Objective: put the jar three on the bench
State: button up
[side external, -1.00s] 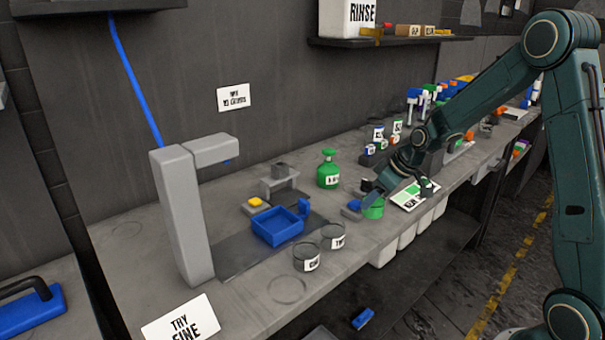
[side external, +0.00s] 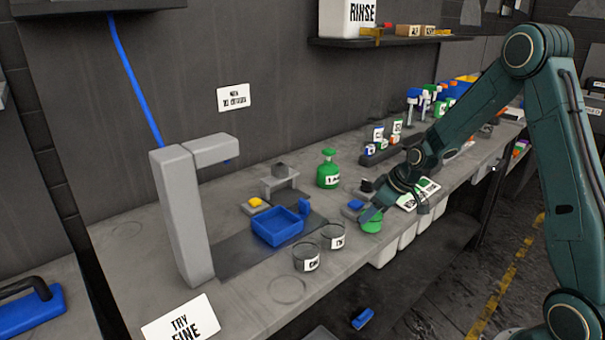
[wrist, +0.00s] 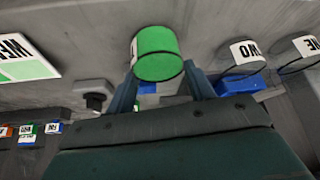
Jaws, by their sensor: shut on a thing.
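A jar with green contents (side external: 372,224), which I take as jar three, is in my gripper (side external: 373,210) near the front edge of the bench (side external: 255,318). In the wrist view the green jar (wrist: 157,56) sits between the two fingers, with a strip of white label at its left; its number cannot be read. I cannot tell whether its base touches the bench. Clear jars labelled ONE (side external: 306,257) and TWO (side external: 333,237) stand upright on the bench to its left, apart from it.
A blue tray (side external: 278,227) lies behind the clear jars. A green bottle (side external: 328,170) stands farther back. A printed card (side external: 428,188) lies right of my gripper. A grey post (side external: 182,215) rises at left. Bare bench with a faint ring (side external: 287,290) lies left of jar ONE.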

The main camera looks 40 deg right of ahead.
jog(key=o, duration=1)
jog(key=shift+f, duration=0.1)
jog(key=shift+v, duration=0.85)
jog(key=v, duration=1)
jog(key=shift+r, duration=0.3)
jog(key=shift+s, duration=0.1)
